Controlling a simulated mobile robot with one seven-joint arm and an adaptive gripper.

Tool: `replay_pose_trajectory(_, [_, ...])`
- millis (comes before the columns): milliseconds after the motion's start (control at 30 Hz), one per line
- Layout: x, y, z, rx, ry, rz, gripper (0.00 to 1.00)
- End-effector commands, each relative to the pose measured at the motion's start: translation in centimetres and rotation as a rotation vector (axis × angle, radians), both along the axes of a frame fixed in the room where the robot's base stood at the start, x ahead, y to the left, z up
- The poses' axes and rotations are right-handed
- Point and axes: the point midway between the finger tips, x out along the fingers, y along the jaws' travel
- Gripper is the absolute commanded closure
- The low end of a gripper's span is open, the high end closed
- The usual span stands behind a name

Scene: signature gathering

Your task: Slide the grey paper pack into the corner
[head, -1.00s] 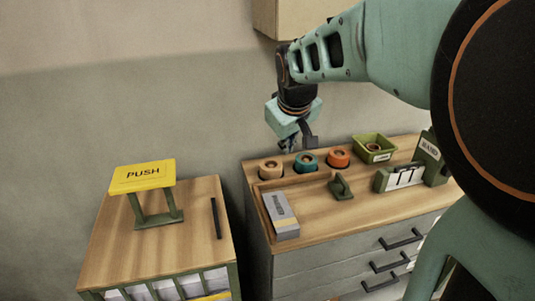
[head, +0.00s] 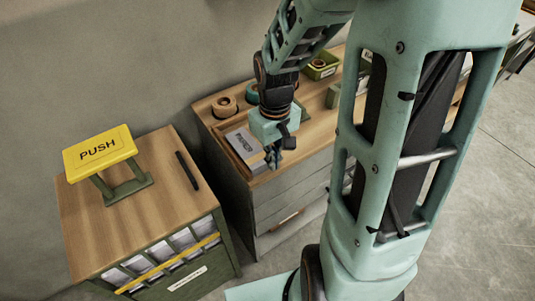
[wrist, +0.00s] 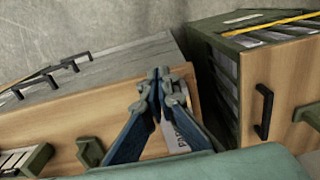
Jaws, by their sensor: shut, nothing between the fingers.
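The grey paper pack (head: 240,141) lies flat near the left edge of the wooden drawer cabinet top (head: 296,158), alongside the raised edging there. The back left corner lies beyond its far end. My gripper (head: 273,162) is shut and empty, pointing down at the pack's front right side. It hides part of the pack in the head view. In the wrist view my shut fingertips (wrist: 160,73) overlap the pack (wrist: 177,130), which shows behind and beside the right finger. I cannot tell whether they touch it.
Tape rolls (head: 224,106) sit in holes behind the pack, with a green bin (head: 321,66) farther right. A green block (wrist: 90,152) stands on the same top. A gap separates the left cabinet (head: 110,225), which bears a yellow PUSH plate (head: 99,149).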

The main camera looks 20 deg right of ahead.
Motion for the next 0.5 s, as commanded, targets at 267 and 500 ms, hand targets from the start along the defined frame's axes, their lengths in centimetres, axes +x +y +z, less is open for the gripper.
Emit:
replay_pose_trajectory(267, [-0.1,0.0,-5.2,0.001,0.004,0.001,1.0])
replay_pose_trajectory(500, [0.5,0.2,-8.5,0.001,0.0,0.004,1.0])
